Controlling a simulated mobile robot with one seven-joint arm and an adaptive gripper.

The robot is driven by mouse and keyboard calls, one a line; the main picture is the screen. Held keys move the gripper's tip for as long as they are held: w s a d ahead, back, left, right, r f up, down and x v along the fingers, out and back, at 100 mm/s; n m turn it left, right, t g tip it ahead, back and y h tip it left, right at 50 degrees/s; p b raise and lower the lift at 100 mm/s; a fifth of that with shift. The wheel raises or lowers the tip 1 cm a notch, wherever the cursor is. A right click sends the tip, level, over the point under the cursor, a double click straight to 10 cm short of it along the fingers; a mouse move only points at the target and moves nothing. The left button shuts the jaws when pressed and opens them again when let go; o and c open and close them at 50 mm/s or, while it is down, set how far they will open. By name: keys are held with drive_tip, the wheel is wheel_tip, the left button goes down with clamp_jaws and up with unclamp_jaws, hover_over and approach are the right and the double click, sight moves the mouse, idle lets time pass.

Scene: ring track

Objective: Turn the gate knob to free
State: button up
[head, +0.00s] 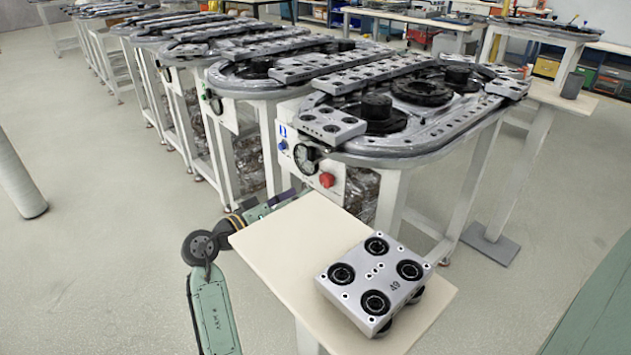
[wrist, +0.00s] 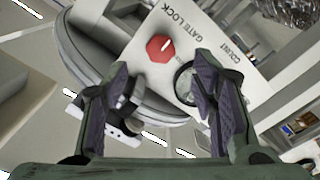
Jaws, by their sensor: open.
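The red gate knob (wrist: 160,48) sits on a pale panel marked "GATE LOCK" in the wrist view, where the lettering runs slanted and upside down. The knob has a short white mark on its face. It also shows in the head view as a red spot (head: 326,180) on the front panel of the nearest ring track. My gripper (wrist: 162,82) is open and empty. Its fingertips lie below the knob in the wrist picture, to either side, apart from it.
A round dial (wrist: 185,84) beside the "COUNT" label is partly behind the right finger. A pale small table (head: 272,248) carrying a grey carrier block (head: 374,273) stands in front of the track (head: 420,155). More tracks run back to the left. The floor at left is largely clear.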

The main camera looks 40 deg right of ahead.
sight(323, 183)
drive_tip(key=d, duration=0.2)
drive_tip(key=d+p, duration=0.1)
drive_tip(key=d, duration=0.5)
drive_tip(key=shift+w+p, duration=0.3)
drive_tip(key=shift+w, duration=0.05)
drive_tip(key=c, duration=1.1)
drive_tip(key=shift+c, duration=0.2)
